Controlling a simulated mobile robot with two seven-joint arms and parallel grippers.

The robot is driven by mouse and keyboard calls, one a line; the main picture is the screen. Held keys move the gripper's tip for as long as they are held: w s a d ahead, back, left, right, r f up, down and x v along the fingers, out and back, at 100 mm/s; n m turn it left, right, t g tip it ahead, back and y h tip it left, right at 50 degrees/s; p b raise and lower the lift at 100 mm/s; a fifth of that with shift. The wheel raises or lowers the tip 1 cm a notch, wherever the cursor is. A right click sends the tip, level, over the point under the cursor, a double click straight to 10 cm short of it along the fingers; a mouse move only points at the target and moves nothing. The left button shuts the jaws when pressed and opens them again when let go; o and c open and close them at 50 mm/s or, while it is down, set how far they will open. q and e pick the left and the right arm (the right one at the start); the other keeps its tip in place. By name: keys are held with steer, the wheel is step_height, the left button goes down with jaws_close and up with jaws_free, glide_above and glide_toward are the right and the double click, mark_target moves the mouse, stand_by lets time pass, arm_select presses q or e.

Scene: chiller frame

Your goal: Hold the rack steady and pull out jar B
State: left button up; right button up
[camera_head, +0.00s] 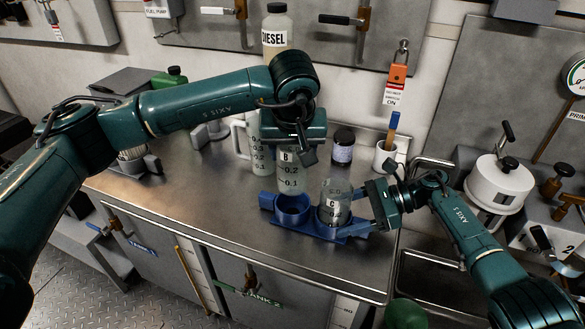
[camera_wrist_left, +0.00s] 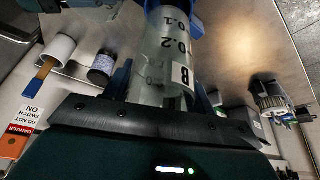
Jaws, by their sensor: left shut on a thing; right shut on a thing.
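Jar B (camera_head: 290,178) is a clear jar with a "B" label and 0.1 and 0.2 marks. My left gripper (camera_head: 293,148) is shut on its upper part and holds it upright, with its base above the blue rack (camera_head: 264,201). The rack's left cup (camera_head: 293,205) shows open and empty. Jar B also fills the middle of the left wrist view (camera_wrist_left: 165,55), between the fingers. Jar C (camera_head: 334,203) stands in the rack's right cup. My right gripper (camera_head: 362,212) is shut on the rack's right end; its fingertips are partly hidden.
A graduated jug (camera_head: 258,148) and a DIESEL bottle (camera_head: 277,30) stand behind jar B. A dark labelled jar (camera_head: 342,146) and a white cup (camera_head: 385,156) stand at the back right. The steel counter left of the rack (camera_head: 190,190) is clear.

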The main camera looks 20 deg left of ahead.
arm_select(q)
steer(key=shift+r, duration=0.75)
arm_select(e)
steer(key=o, duration=1.1)
